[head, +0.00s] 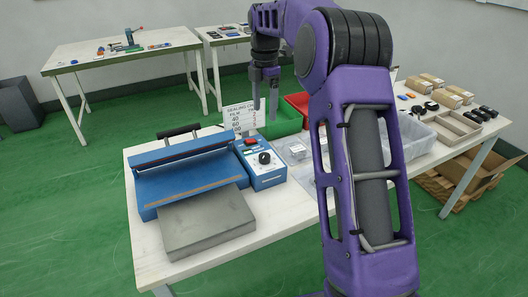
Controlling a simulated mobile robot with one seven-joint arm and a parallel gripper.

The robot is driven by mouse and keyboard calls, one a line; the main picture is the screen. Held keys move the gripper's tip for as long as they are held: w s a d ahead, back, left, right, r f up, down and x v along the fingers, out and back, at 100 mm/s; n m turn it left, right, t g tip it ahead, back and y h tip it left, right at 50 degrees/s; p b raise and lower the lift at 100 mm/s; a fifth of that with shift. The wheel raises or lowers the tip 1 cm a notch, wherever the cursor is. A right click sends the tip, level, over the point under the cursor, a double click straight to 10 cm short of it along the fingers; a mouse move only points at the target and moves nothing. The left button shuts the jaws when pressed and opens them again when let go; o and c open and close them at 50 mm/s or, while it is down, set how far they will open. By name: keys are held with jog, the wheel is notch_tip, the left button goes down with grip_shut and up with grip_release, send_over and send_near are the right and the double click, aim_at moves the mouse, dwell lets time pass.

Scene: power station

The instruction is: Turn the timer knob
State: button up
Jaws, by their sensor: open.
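The timer knob (264,158) is a round black knob with a pale mark, on the sloped blue control box (262,178) at the right side of the blue impulse sealer (185,174). A red switch (249,141) sits behind the knob on the same box. My gripper (264,108) hangs pointing down above and behind the control box, fingers apart and empty. It is clear of the knob. My purple arm fills the right centre and hides part of the table.
A sign card (240,116) stands behind the box. A green bin (283,122) and a red bin (298,101) are behind it, clear trays (296,152) to its right. A grey block (195,222) lies before the sealer. Cartons (450,95) stand at far right.

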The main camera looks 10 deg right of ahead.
aim_at(265, 155)
notch_tip(265, 155, down, 16)
jog(key=shift+b, duration=1.25)
grip_shut()
